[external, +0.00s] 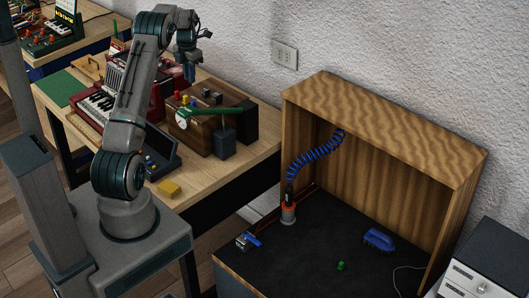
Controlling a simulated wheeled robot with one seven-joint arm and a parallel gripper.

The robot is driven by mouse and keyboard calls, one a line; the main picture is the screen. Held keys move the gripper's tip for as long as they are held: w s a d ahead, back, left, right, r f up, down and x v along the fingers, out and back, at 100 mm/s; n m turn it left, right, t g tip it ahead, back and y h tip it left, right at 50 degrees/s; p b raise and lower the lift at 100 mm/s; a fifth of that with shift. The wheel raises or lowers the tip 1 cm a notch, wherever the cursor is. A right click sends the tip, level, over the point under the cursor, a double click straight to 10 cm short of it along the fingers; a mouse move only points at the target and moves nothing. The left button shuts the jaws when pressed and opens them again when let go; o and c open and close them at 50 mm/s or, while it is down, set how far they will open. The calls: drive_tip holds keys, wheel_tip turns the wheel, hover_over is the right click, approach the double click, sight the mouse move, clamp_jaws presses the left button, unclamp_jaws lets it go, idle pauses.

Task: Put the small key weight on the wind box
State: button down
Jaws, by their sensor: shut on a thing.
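My gripper (190,74) points down in the upper middle, over the far part of the work table. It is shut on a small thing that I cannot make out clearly. What I take to be the wind box is a brown wooden box (196,136) on the table's right part, below and in front of my gripper. I cannot tell which small piece is the key weight.
A red keyboard instrument (96,106) stands left of the box, partly behind my arm. A dark block (225,141) stands at the box's right front. An open wooden cabinet (378,128) stands right, beyond a gap.

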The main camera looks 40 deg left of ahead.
sight(188, 94)
drive_tip(key=shift+a+f, duration=0.5)
drive_tip(key=shift+a, duration=0.4)
wheel_tip(188, 94, down, 4)
drive_tip(key=shift+r+p, duration=0.1)
drive_tip(key=shift+p, duration=0.8)
drive_tip(key=shift+f, duration=0.25)
drive_tip(key=shift+f, duration=0.15)
drive_tip(key=c, duration=1.4)
unclamp_jaws()
drive_tip(key=shift+o, duration=0.2)
drive_tip(key=shift+r, duration=0.2)
